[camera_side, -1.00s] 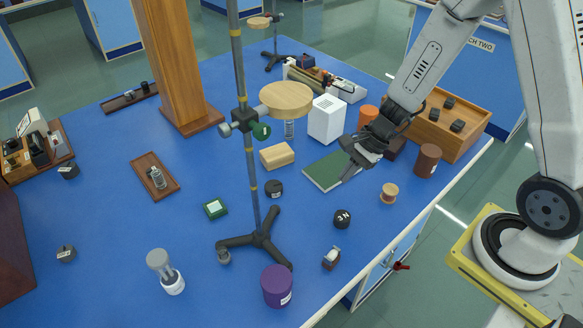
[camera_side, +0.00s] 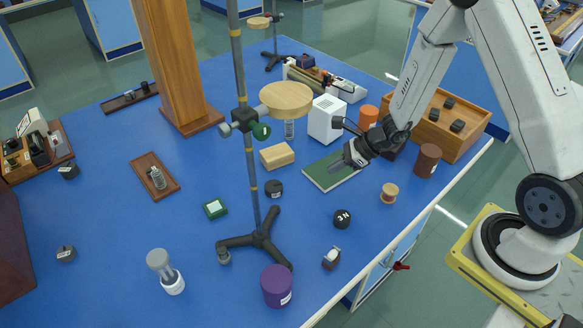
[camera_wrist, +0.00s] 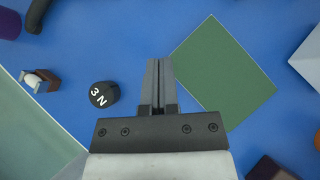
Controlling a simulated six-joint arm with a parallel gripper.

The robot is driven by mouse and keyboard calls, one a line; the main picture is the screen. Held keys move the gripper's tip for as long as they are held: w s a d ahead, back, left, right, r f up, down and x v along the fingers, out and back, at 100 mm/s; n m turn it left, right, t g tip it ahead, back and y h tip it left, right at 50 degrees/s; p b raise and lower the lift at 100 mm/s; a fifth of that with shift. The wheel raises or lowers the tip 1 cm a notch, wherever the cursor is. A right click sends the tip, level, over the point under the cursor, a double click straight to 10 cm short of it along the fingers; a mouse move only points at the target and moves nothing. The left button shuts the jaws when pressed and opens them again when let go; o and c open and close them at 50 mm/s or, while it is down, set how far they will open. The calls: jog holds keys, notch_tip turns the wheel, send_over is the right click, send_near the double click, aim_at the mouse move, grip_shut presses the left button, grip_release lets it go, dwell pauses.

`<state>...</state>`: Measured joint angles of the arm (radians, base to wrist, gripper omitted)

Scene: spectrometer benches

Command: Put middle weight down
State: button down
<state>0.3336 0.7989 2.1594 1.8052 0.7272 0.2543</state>
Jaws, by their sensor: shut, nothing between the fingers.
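A round black weight marked 3 N (camera_side: 342,218) stands on the blue table near its front edge, and it also shows in the wrist view (camera_wrist: 103,95), left of my fingers. Another small black weight (camera_side: 274,188) stands by the stand's rod. The frames do not show which is the middle weight. My gripper (camera_side: 338,165) is shut and empty above the green book (camera_side: 318,178). In the wrist view its fingers (camera_wrist: 154,64) lie together beside the book.
The tripod stand (camera_side: 262,240) with a round wooden plate (camera_side: 286,98) rises left of my gripper. A white box (camera_side: 326,120), wooden block (camera_side: 277,156), spool (camera_side: 389,193), brown cylinder (camera_side: 427,160) and purple cylinder (camera_side: 276,286) stand around.

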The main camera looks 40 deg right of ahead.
aim_at(266, 185)
jog(key=x, duration=0.9)
jog(key=shift+a+f, duration=0.15)
jog(key=shift+f, duration=0.1)
jog(key=shift+w+a, duration=1.45)
jog(key=w+a, duration=0.5)
jog(key=shift+a, duration=0.25)
jog(key=shift+d, duration=0.15)
